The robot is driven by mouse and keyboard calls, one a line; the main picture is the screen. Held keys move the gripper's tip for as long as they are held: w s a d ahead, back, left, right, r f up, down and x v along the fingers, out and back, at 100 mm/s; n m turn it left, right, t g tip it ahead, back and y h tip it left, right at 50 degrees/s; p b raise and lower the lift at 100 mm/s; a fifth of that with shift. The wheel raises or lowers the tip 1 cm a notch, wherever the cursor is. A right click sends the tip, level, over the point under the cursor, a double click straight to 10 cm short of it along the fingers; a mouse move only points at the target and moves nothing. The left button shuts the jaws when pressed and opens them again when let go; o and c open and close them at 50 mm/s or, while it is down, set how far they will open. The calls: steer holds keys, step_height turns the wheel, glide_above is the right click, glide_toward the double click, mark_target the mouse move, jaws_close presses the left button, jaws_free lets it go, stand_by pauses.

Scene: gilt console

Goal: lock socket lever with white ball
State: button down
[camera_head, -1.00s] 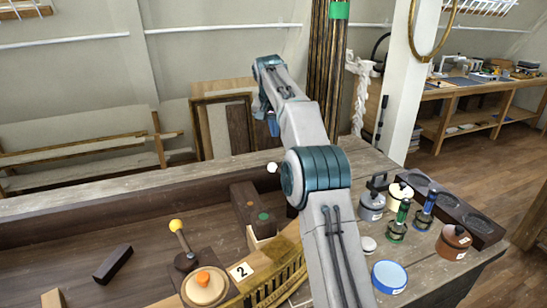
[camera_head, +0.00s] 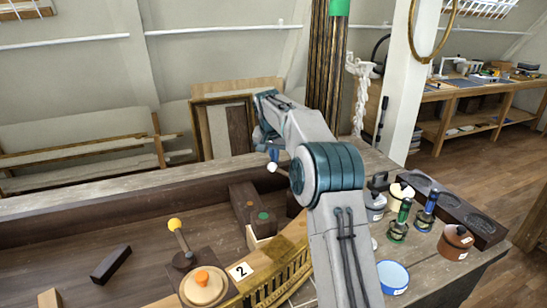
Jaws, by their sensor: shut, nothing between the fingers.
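The white ball (camera_head: 272,167) is the knob of a lever behind the dark wooden block. A short piece of its pale stem shows to the right of the ball, then goes behind my arm; its base and socket are hidden. My gripper (camera_head: 272,154) hangs at the far end of my arm, just above the white ball in the picture. It is small and partly hidden by my wrist; it is shut and holds nothing. I cannot tell whether it touches the ball.
A yellow-ball lever (camera_head: 175,225) leans on a dark base at left. A dark block with coloured dots (camera_head: 250,208) stands in the middle. A gilt railing (camera_head: 280,278) with a "2" label lies in front. Pots, a blue dish (camera_head: 392,275) and bottles crowd the right.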

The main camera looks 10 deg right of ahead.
steer(key=shift+s+a, duration=0.1)
steer(key=shift+s, duration=0.05)
stand_by(0.4)
steer(key=shift+s+a, duration=0.1)
